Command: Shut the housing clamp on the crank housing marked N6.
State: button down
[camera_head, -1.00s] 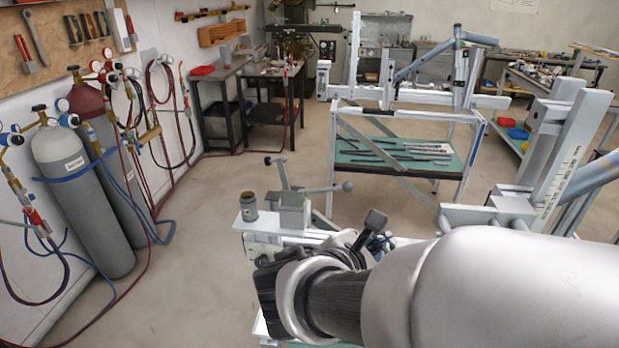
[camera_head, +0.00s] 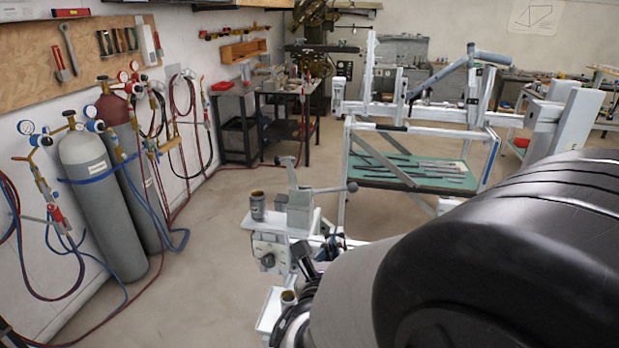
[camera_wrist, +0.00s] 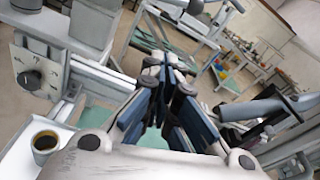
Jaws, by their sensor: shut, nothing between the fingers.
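My gripper (camera_wrist: 165,75) is shut and empty in the wrist view, its dark blue fingers together over the jig area. In the head view my arm hides the gripper and much of the near jig. To the right of the fingers, a grey bar with a rounded end (camera_wrist: 270,108) and dark parts show; I cannot tell whether this is the housing clamp. No N6 mark is readable in either view, so I cannot identify the crank housing or the clamp's state.
A box with a dial (camera_head: 268,250) stands left of my arm and shows in the wrist view (camera_wrist: 35,75). A small tin (camera_head: 257,206) and a ball-ended lever (camera_head: 335,190) are above it. A tube frame jig (camera_head: 420,130) stands behind. Gas cylinders (camera_head: 90,190) line the left wall.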

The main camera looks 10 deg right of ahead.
aim_at(334, 190)
jog(key=b+x, duration=0.2)
jog(key=x, duration=0.8)
jog(key=r, duration=0.2)
jog(key=a+r, duration=0.1)
jog(key=shift+s+a+r, duration=0.1)
jog(key=shift+s+r, duration=0.15)
jog(key=shift+r, duration=0.15)
jog(key=shift+r+p, duration=0.1)
jog(key=shift+p, duration=0.2)
